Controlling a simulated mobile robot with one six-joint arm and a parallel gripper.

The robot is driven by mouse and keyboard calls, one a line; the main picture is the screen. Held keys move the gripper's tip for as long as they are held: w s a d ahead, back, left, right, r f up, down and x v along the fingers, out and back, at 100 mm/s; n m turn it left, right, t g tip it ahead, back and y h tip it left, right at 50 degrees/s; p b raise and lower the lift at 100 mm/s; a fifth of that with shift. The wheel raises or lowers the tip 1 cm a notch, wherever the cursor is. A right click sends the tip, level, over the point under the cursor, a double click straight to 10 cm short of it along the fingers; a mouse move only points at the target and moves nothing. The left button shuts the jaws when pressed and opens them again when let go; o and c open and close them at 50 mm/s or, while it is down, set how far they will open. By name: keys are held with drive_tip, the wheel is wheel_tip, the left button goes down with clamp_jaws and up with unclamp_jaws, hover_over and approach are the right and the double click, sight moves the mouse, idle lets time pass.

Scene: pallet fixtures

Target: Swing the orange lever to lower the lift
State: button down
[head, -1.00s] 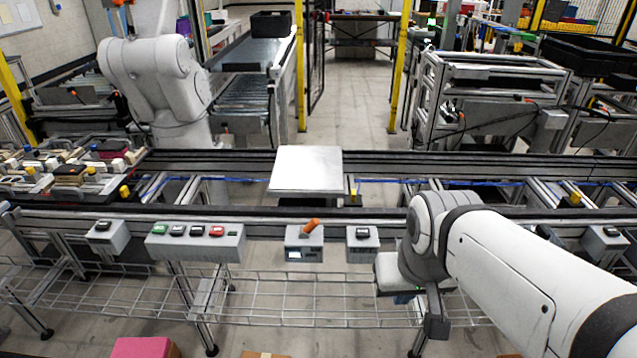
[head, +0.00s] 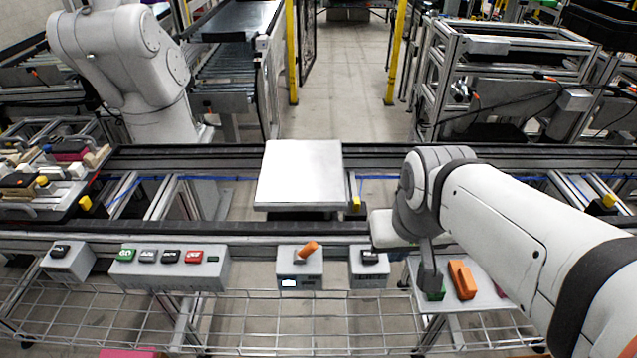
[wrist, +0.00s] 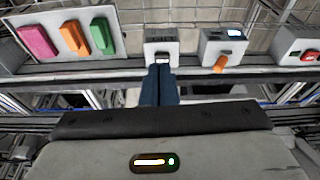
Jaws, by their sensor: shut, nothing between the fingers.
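The orange lever (head: 308,248) stands on a small grey control box (head: 299,270) with a display. It leans up and to the right in the head view. In the wrist view, the lever (wrist: 220,65) is right of my fingers. In the wrist view, my dark fingers (wrist: 160,70) are together and empty, overlapping the front of a switch box.
A long button box (head: 170,270) is to the left. A tray (head: 490,291) with green, orange and pink blocks is on the right. A wire shelf runs below.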

drive_tip(key=shift+w+d, duration=0.1)
drive_tip(key=shift+d, duration=0.15)
drive_tip(key=w+f+m+y, duration=0.3)
drive_tip(key=w+f+m, duration=0.1)
drive_tip(key=m, duration=0.2)
drive_tip(key=w+f+m+g+y+b, duration=0.1)
drive_tip(key=w+f+m+y, duration=0.2)
drive_tip(key=m, duration=0.3)
drive_tip(key=w+f+m+g+y+b, duration=0.1)
drive_tip(key=w+f+m+y, duration=0.2)
drive_tip(key=w+f+m, duration=0.2)
drive_tip(key=shift+w+d+f+m+y, duration=0.2)
drive_tip(key=shift+w+m, duration=0.1)
drive_tip(key=shift+m, duration=0.15)
drive_tip(key=shift+w+d+f+m+y, duration=0.15)
drive_tip(key=shift+w+m+y, duration=0.1)
drive_tip(key=shift+m, duration=0.2)
drive_tip(key=shift+a, duration=0.15)
